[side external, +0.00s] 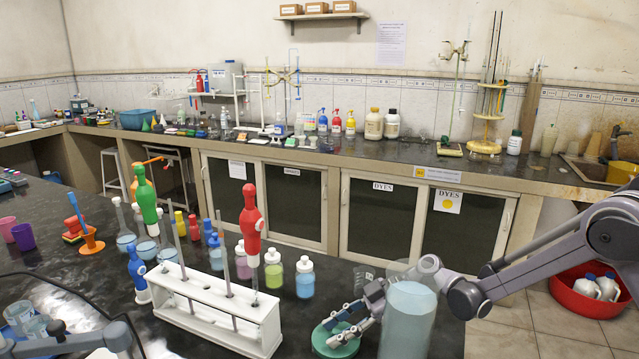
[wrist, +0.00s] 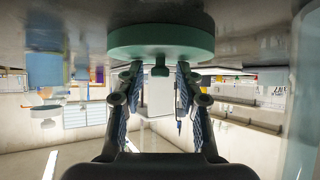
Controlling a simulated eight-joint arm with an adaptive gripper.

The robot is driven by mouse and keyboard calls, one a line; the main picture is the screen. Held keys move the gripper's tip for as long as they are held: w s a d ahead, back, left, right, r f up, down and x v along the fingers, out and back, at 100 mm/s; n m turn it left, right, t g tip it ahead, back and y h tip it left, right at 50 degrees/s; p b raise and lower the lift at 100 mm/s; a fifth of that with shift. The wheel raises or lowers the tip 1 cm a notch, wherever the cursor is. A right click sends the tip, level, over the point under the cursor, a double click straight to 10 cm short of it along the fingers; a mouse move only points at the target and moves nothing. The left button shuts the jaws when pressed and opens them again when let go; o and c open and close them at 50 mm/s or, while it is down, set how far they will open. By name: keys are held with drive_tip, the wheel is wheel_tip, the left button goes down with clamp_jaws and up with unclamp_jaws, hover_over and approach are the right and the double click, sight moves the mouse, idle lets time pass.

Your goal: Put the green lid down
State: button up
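The green lid (side external: 335,341) lies flat on the dark bench top near its front right edge in the side view. In the wrist view, which is upside down, the lid's rim (wrist: 160,40) spans the top middle, and its small knob (wrist: 160,71) points toward my gripper. My gripper (wrist: 159,72) has its two fingers apart, one on each side of the knob with a visible gap. In the side view my gripper (side external: 345,326) is right at the lid, its fingers partly covering it.
A tall clear vessel of pale blue liquid (side external: 408,318) stands close to the right of the lid, partly in front of my wrist. A white rack (side external: 215,308) with burettes stands to the left. Several small bottles, including a blue one (side external: 305,281), stand behind the rack.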

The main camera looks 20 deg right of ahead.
drive_tip(key=shift+r, duration=0.2)
drive_tip(key=v, duration=1.2)
drive_tip(key=s+d+r+m+t+h, duration=0.3)
drive_tip(key=s+d+r+m+h, duration=0.3)
drive_tip(key=m, duration=0.9)
drive_tip(key=s+d+f+h, duration=0.1)
drive_tip(key=s+d+h, duration=0.1)
drive_tip(key=s, duration=0.5)
drive_tip(key=s+d+f+t+h, duration=0.1)
drive_tip(key=s+d+h, duration=0.2)
drive_tip(key=s, duration=0.5)
drive_tip(key=shift+d+t, duration=0.3)
drive_tip(key=shift+d, duration=0.45)
